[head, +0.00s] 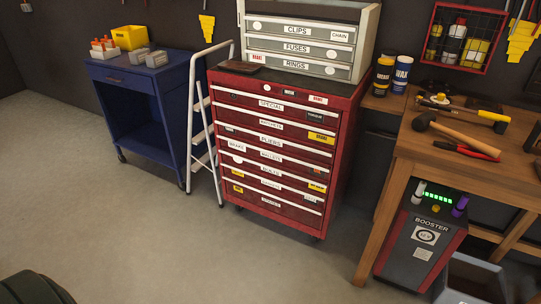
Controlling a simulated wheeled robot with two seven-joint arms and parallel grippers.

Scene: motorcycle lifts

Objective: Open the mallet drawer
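A red tool chest (342,150) on casters stands near the middle of the head view, with a stack of drawers with pale front strips. The label on a middle drawer, the mallet drawer (290,162), seems to read MALLETS, though the print is small. It lies just below the drawer marked PLIERS (290,147). All the drawers look shut, with their fronts flush. Neither of my grippers shows in this view.
A grey cabinet (300,48) sits on the chest. A white folding ladder (192,120) and blue cart (132,95) stand left. A wooden workbench (460,170) with mallets and a booster unit (418,248) are right. The floor (180,250) before the chest is clear.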

